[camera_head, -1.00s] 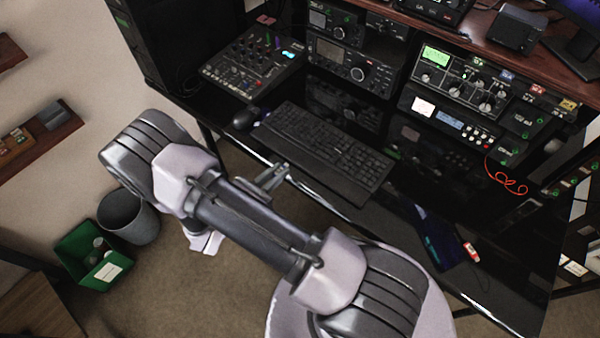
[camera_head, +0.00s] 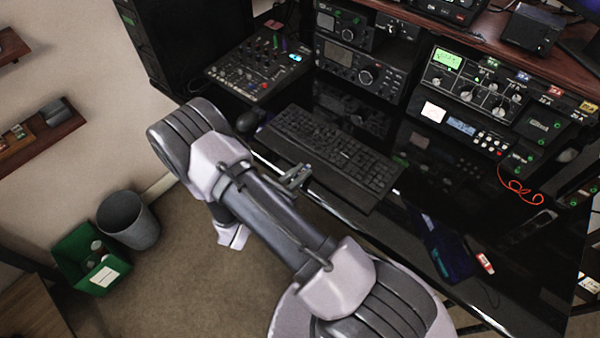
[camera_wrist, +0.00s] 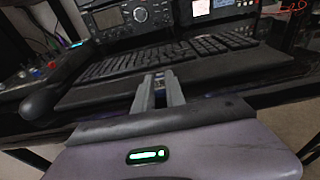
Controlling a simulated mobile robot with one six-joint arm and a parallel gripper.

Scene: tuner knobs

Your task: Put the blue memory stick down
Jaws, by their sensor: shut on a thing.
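My gripper (camera_head: 297,176) is held out at the front edge of the black desk, just in front of the keyboard. In the wrist view its two grey fingers (camera_wrist: 159,82) stand close together, pointing toward the keyboard. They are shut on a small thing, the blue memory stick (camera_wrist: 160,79). It is mostly hidden between the fingers, so its colour and shape barely show. In the head view the stick cannot be made out.
The keyboard (camera_head: 330,150) and black mouse (camera_head: 249,121) lie near the desk edge. A mixer (camera_head: 260,64) and radios (camera_head: 358,65) stand behind. A red-and-white stick (camera_head: 484,262) lies beside a dark blue item (camera_head: 447,252) on the right. The front right desk (camera_head: 400,235) has bare room.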

